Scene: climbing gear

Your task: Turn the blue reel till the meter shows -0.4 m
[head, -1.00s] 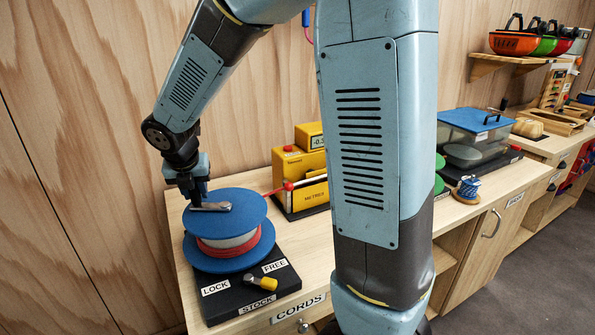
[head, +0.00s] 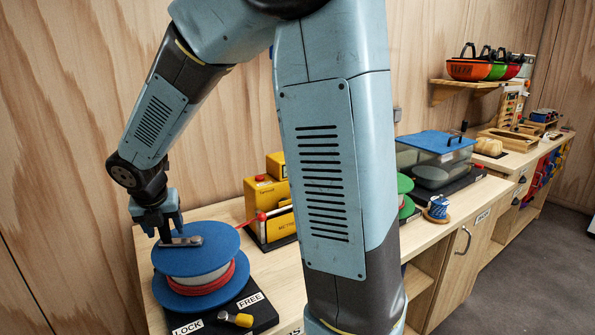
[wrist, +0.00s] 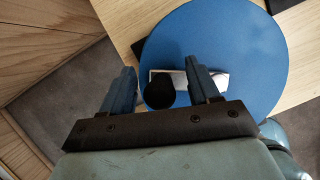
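The blue reel (head: 212,240), wound with red and white cord, stands on a black base at the front left of the bench. A silver crank bar (head: 190,241) lies across its top; in the wrist view the bar (wrist: 219,82) carries a black knob (wrist: 160,92). My gripper (head: 165,230) is over the reel's left part. In the wrist view my gripper (wrist: 160,85) has its fingers apart, one on each side of the knob, with gaps showing. The yellow meter (head: 262,192) stands behind the reel; my arm hides its display.
A yellow-handled lever (head: 240,320) sits on the base between the LOCK and FREE labels. A red-tipped guide (head: 261,217) stands beside the meter. A lidded clear box (head: 437,160) and a small blue cord spool (head: 438,207) stand farther right.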

